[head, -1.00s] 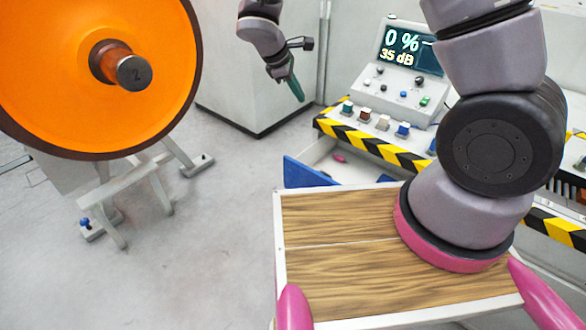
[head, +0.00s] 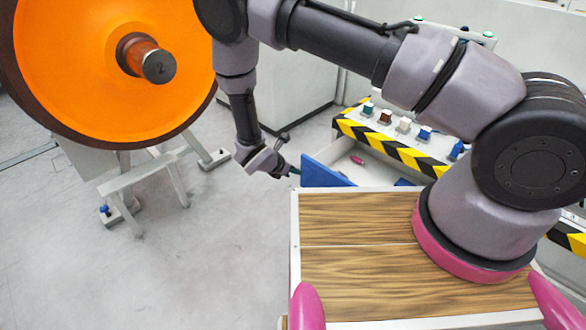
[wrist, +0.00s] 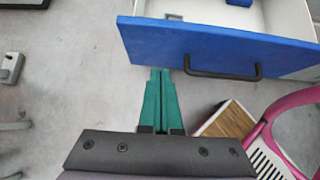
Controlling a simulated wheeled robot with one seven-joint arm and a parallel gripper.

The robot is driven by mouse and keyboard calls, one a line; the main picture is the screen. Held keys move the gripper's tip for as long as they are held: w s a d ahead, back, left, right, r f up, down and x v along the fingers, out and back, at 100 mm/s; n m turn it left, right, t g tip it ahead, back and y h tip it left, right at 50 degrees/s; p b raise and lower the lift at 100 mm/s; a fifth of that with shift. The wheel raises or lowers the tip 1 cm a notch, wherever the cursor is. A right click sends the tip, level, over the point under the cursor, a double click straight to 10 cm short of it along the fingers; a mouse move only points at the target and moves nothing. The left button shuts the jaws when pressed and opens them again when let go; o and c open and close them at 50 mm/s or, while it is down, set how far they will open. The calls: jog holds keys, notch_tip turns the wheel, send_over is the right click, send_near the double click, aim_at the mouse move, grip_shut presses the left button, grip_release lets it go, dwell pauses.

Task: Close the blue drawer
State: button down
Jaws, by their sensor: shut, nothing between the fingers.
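The blue drawer (wrist: 215,48) stands open, with its blue front and dark handle (wrist: 222,74) facing my gripper in the wrist view. In the head view the drawer front (head: 322,171) sticks out from under the striped console edge. A small pink item (head: 357,160) lies inside the drawer. My gripper (wrist: 161,72) has green fingers, shut together and empty. Its tips are close to the lower edge of the drawer front, left of the handle; I cannot tell whether they touch. In the head view my gripper (head: 295,171) is just left of the drawer front.
A console with yellow-black striped edge (head: 390,146) and several coloured buttons is above the drawer. A large orange wheel (head: 80,65) on a grey stand (head: 145,180) is at the left. The grey floor between stand and drawer is clear.

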aim_at(315, 169)
jog(key=w+d+f, duration=0.1)
jog(key=w+d, duration=0.1)
jog(key=w+d+f, duration=0.2)
jog(key=shift+w+d+f, duration=0.25)
jog(key=shift+d+f, duration=0.05)
jog(key=shift+w+d, duration=0.4)
jog(key=shift+w, duration=0.05)
jog(key=w+d, duration=1.5)
jog(key=shift+w+d, duration=0.35)
jog(key=shift+d, duration=0.05)
